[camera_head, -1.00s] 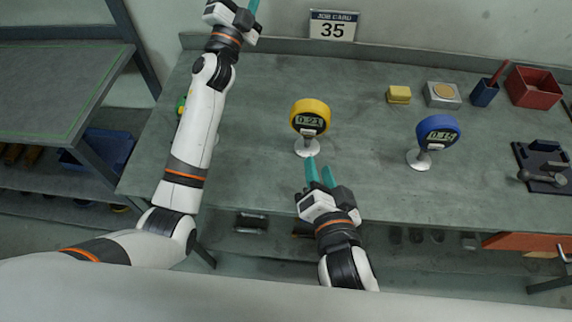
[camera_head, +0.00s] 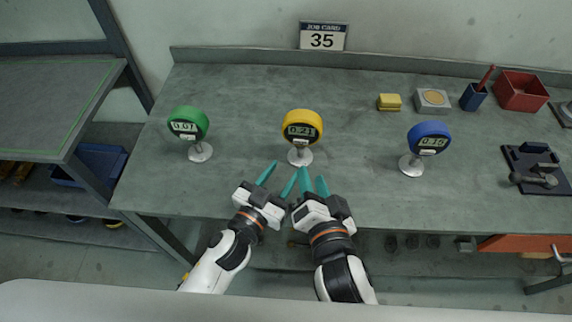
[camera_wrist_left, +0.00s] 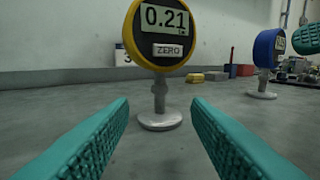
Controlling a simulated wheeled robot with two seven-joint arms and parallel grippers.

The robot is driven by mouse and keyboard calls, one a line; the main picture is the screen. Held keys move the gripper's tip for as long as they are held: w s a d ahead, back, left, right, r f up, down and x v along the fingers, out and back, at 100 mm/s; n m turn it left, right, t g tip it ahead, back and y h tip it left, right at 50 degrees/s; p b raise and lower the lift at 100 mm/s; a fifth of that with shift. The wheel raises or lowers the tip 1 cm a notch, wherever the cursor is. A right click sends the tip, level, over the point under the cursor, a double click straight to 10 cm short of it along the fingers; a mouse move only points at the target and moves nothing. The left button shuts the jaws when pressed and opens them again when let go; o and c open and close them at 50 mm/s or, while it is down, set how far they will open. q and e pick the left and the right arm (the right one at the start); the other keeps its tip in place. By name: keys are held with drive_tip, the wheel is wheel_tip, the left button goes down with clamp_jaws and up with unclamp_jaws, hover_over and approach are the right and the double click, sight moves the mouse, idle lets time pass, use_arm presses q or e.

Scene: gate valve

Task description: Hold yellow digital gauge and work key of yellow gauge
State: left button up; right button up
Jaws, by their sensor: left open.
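The yellow digital gauge (camera_head: 302,118) stands upright on a short stem and round base near the middle of the bench. Its display reads 0.21. In the left wrist view the yellow gauge (camera_wrist_left: 133,38) stands ahead, and its key (camera_wrist_left: 168,50) is marked ZERO. My left gripper (camera_head: 280,175) is open and empty in front of the gauge, slightly left of it, with its fingers apart on either side of the base in the wrist view. My right gripper (camera_head: 312,178) is close beside it, just in front of the gauge base, with a narrow gap between its fingers and nothing between them.
A green gauge (camera_head: 188,122) reading 0.07 stands to the left, a blue gauge (camera_head: 429,137) reading 0.15 to the right. A yellow block (camera_head: 389,102), a blue cup (camera_head: 473,97) and a red bin (camera_head: 521,90) stand at the back right. A job card (camera_head: 322,37) shows 35.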

sight(305, 140)
use_arm(q)
drive_tip(key=x, duration=1.1)
drive_tip(key=shift+w+d, duration=0.15)
drive_tip(key=shift+w, duration=0.2)
clamp_jaws()
use_arm(e)
clamp_jaws()
idle(1.2)
